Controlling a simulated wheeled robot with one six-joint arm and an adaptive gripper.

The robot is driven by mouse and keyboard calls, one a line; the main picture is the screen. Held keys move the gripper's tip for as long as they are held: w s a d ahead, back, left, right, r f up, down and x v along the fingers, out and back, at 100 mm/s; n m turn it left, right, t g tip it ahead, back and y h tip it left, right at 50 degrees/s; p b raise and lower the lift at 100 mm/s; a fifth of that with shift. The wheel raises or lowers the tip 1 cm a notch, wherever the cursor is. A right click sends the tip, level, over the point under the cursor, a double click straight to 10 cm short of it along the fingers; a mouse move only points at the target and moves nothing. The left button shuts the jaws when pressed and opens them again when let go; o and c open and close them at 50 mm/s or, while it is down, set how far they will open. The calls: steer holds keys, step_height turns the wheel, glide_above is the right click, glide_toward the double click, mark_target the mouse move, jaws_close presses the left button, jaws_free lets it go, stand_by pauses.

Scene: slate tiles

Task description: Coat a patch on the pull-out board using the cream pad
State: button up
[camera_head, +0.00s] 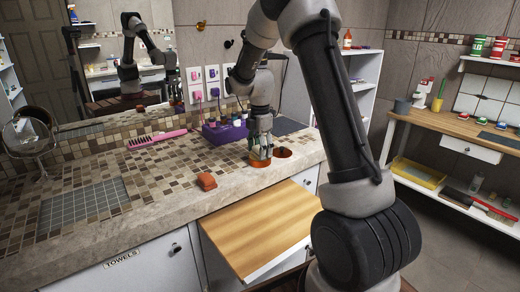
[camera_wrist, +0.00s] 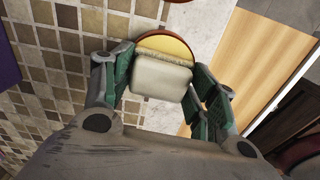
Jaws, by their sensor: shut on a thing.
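The cream pad (camera_wrist: 160,79) is held between the green fingers of my gripper (camera_wrist: 160,88), which also shows in the head view (camera_head: 260,150). A round brown-rimmed dish with yellow contents (camera_wrist: 167,44) lies just past the pad in the wrist view. The pad's fuzzy far edge overlaps the yellow; I cannot tell whether it touches. In the head view this orange-brown dish (camera_head: 259,162) sits under my gripper on the counter, and the pad is mostly hidden. The pull-out board (camera_head: 258,228), with bare wood-grain, juts from the counter front at lower middle.
A second round dish (camera_head: 283,153) stands right of the first. Behind are a purple caddy (camera_head: 226,132) and a pink comb (camera_head: 157,139). A grey grid mat (camera_head: 84,207) lies at left.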

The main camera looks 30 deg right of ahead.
steer(key=shift+r, duration=3.45)
